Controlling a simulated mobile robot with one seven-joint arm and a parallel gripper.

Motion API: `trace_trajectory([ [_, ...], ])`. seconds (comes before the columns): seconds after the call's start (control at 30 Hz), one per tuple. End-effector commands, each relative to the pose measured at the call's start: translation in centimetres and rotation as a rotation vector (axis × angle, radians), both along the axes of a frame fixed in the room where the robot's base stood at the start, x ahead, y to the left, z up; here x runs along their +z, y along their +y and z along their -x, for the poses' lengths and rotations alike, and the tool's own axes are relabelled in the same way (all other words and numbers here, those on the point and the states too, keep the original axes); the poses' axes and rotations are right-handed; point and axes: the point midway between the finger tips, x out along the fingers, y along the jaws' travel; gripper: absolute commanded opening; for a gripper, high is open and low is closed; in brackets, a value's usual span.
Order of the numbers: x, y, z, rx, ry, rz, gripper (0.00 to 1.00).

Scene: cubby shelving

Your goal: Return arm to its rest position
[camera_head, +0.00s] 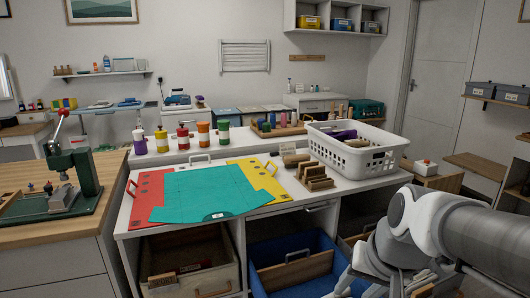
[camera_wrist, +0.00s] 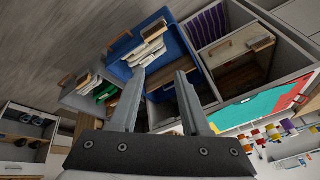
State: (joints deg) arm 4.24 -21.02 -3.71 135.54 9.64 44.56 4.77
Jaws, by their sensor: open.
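My arm (camera_head: 450,230) reaches in from the right edge of the head view, bent downward in front of the cubby unit. In the wrist view my gripper (camera_wrist: 159,75) shows two grey fingers spread apart, with nothing visibly held between them. Its tips point toward a blue bin (camera_wrist: 172,36) holding pale and wooden pieces (camera_wrist: 149,45). Distance from the tips to the bin is hard to tell. In the head view the gripper's end is partly hidden at the bottom edge, near the blue bin (camera_head: 262,252).
The cubby unit's white top (camera_head: 330,195) carries coloured sheets (camera_head: 210,193), wooden blocks (camera_head: 315,180) and a white basket (camera_head: 356,157) near my arm. A wooden bin (camera_head: 170,248) sits in the left cubby. A green press (camera_head: 75,175) stands on the left bench.

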Motion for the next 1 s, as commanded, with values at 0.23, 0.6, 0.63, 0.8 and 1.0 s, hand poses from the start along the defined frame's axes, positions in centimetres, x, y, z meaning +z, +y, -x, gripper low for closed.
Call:
trace_trajectory([
  [0.23,2.5,1.4,5.3,0.180,-0.081,0.135,0.47],
  [0.6,8.1,1.6,8.2,0.270,-0.119,0.226,0.47],
  [0.63,8.7,1.6,8.2,0.269,-0.119,0.226,0.47],
  [0.8,13.0,1.6,8.2,0.269,-0.119,0.225,0.47],
  [1.0,17.8,1.6,8.2,0.268,-0.119,0.224,0.47],
])
